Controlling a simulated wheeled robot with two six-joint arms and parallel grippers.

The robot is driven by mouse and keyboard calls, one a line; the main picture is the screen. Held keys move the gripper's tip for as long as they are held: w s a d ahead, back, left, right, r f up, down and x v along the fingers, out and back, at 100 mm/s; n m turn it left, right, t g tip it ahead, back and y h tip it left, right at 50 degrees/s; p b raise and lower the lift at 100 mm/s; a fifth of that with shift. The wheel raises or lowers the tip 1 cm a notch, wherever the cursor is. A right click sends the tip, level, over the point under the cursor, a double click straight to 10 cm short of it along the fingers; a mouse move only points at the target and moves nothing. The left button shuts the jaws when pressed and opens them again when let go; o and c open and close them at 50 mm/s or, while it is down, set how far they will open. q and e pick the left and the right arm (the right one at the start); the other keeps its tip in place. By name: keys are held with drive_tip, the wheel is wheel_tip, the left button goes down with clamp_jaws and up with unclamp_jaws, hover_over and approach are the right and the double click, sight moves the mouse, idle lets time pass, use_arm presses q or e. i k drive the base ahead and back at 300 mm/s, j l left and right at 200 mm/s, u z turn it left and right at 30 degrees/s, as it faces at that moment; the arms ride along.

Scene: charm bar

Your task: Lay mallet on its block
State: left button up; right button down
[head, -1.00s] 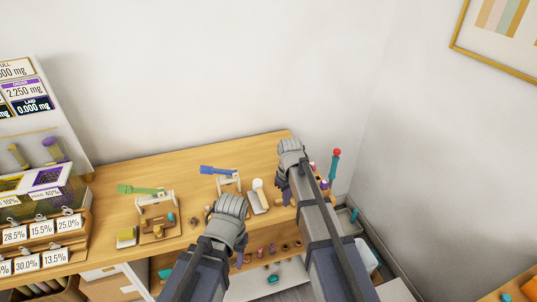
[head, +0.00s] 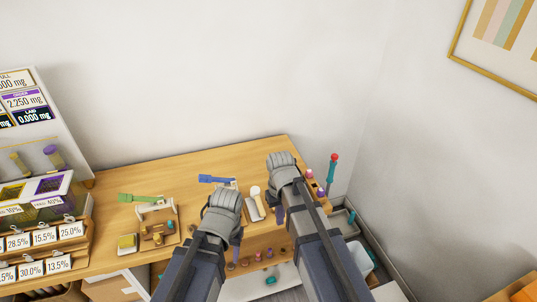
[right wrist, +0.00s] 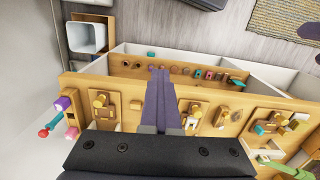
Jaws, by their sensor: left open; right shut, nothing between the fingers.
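My right gripper (head: 280,214) is just right of the block, pointing down. In the right wrist view its purple fingers (right wrist: 159,74) are together with nothing between them.
A blue-armed stand (head: 218,180) and a green-armed stand (head: 140,198) stand on the table (head: 120,180). A red-topped stick (head: 332,172) rises at the right end. Below the front edge, a shelf holds several small coloured pieces (head: 258,256). The back middle is clear.

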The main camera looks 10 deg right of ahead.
sight(255, 191)
drive_tip(key=i, duration=0.9)
